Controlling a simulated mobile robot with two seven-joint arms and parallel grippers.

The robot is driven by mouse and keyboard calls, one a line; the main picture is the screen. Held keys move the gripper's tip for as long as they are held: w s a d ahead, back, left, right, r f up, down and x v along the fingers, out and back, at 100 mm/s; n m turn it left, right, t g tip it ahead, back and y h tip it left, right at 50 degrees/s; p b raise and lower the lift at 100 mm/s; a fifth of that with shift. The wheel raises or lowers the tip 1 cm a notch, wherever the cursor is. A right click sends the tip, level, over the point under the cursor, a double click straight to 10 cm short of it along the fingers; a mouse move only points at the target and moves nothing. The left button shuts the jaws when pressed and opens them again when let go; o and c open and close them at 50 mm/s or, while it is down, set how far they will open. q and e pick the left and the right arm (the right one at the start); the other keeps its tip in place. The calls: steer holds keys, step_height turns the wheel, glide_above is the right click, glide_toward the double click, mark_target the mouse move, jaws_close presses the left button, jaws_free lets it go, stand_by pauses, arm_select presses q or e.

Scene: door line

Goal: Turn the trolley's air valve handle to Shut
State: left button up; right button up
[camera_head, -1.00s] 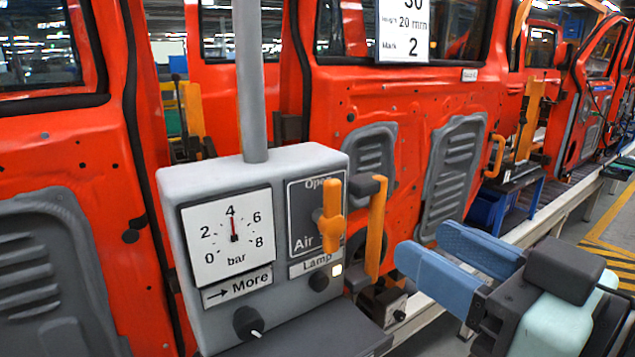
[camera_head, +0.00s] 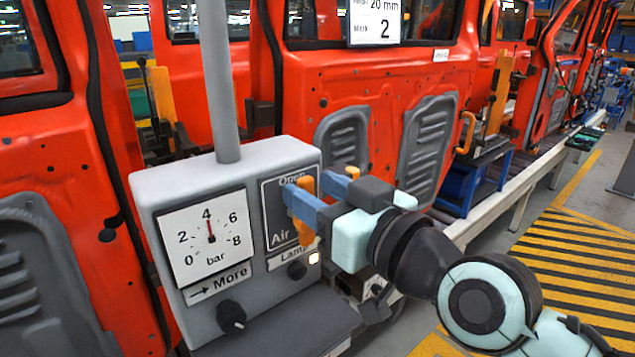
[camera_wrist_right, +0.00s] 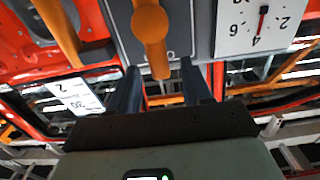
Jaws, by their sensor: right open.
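The orange air valve handle (camera_head: 304,234) stands upright on the dark plate marked "Open" and "Air" (camera_head: 273,222), on the grey box. Its middle is partly hidden by my gripper. My right gripper (camera_head: 312,192) is at the handle, one blue finger in front of it and the other showing to its right. In the right wrist view the handle (camera_wrist_right: 152,28) reaches down into the gap between the two open fingers (camera_wrist_right: 162,86), with space at both sides. The word Shut is hidden. My left gripper is out of view.
The grey box (camera_head: 150,195) carries a round-scale gauge (camera_head: 208,239) near 4 bar, a "More" arrow label, a black knob (camera_head: 231,315) and a lit lamp (camera_head: 313,258). A grey post (camera_head: 220,90) rises from it. Red car doors (camera_head: 290,100) stand close behind. Striped floor lies right.

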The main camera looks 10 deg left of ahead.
steer(key=shift+w+a, duration=0.1)
steer(key=shift+a, duration=0.05)
steer(key=shift+c, duration=0.3)
jaws_close()
